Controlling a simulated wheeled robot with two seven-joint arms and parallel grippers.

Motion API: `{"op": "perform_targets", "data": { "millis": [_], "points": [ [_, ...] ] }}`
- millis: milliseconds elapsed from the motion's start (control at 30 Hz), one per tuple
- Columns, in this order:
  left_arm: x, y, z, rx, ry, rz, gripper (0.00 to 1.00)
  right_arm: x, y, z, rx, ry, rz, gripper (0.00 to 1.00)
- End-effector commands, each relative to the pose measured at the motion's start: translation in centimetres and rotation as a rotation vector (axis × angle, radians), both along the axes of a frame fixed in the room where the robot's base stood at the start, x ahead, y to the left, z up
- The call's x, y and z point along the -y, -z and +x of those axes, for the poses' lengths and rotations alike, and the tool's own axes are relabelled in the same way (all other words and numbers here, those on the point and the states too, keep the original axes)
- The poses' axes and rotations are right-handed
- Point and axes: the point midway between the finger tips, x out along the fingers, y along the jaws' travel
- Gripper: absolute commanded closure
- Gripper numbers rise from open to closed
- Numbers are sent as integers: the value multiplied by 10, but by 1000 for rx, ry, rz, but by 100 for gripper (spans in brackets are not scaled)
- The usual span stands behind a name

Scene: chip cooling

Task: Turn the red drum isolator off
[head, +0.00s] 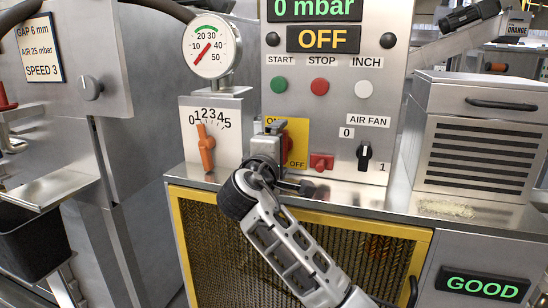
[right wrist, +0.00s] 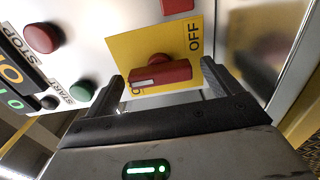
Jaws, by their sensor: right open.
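The red drum isolator (right wrist: 160,75) is a red bar handle on a yellow plate (right wrist: 180,45) marked ON and OFF. In the right wrist view its bar lies across the picture, one end by the ON label, which it partly hides. The OFF label (right wrist: 195,36) is clear of it. In the head view my right gripper (head: 273,130) is in front of the plate and hides most of the handle; a red edge (head: 289,149) shows. The right gripper is open, a finger off each end of the bar; I cannot tell whether either touches it. My left gripper is not in view.
START (head: 278,85), STOP (head: 320,87) and INCH (head: 364,89) buttons sit above. A smaller red switch (head: 321,162) and the black air fan knob (head: 364,154) are to the right. An orange lever (head: 206,147) is to the left. The display reads OFF (head: 323,39).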

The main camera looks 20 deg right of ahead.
Motion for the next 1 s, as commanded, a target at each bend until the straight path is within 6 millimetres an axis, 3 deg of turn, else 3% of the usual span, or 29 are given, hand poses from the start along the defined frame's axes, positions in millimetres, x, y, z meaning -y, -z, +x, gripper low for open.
{"op": "perform_targets", "data": {
  "millis": [167,500,700,1000],
  "points": [
    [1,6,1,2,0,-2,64,-13,3,-18,1,-5,4,10],
    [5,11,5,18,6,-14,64,-59,3,-86,1,-6,4,10],
    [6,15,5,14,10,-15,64,-79,2,-116,-2,-5,3,10],
    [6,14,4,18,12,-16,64,-89,1,-131,-3,-1,-1,10]
  ]
}}
